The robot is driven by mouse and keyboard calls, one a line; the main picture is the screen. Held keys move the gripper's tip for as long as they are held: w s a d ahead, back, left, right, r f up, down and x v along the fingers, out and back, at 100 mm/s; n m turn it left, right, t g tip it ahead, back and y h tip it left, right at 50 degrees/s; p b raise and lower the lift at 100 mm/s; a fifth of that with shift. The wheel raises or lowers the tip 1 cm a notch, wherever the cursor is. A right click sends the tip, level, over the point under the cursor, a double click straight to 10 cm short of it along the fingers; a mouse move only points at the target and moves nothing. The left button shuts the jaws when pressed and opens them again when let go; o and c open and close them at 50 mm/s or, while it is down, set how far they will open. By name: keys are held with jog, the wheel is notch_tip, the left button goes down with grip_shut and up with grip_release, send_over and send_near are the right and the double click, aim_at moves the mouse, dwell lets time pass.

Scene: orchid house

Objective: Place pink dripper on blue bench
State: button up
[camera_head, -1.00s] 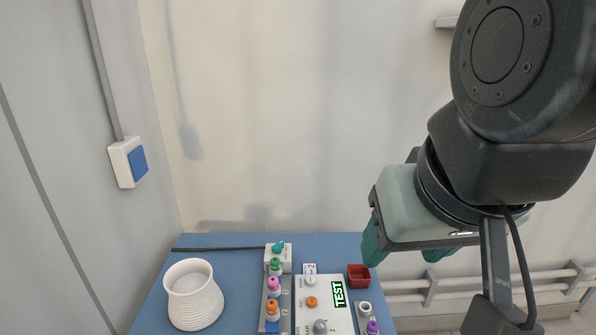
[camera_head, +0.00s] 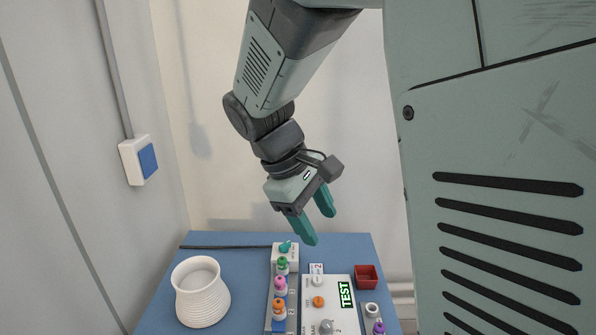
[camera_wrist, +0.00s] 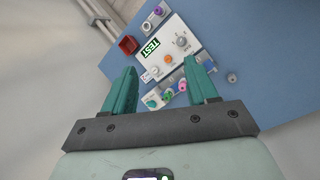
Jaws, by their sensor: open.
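The pink dripper (camera_head: 280,286) stands upright in a rack at the left of the test panel, between a green dripper (camera_head: 282,265) and an orange dripper (camera_head: 278,308). The blue bench (camera_head: 240,262) carries all of these. In the wrist view the pink dripper (camera_wrist: 169,93) shows between the fingers, small and in part hidden near the right finger. My gripper (camera_head: 318,225) is open and empty, above the back of the bench, with its teal fingers pointing down and to the right. It also shows in the wrist view (camera_wrist: 163,85).
A white ribbed pot (camera_head: 200,300) stands on the left of the bench. The test panel (camera_head: 322,296) lies right of the rack, with a red box (camera_head: 366,277) and a purple dripper (camera_head: 378,327) beyond. Bare bench lies between pot and rack.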

jog(key=w+a+f+n+h, duration=0.4)
jog(key=a+f+n, duration=0.1)
jog(key=a+f, duration=0.35)
jog(key=n+t+h, duration=0.3)
jog(key=n+t, duration=0.2)
jog(key=n, duration=0.2)
send_near(280, 279)
jog(key=shift+f+x, duration=0.2)
jog(key=shift+x, duration=5)
jog(key=shift+a, duration=0.15)
jog(key=shift+c, duration=0.5)
grip_shut()
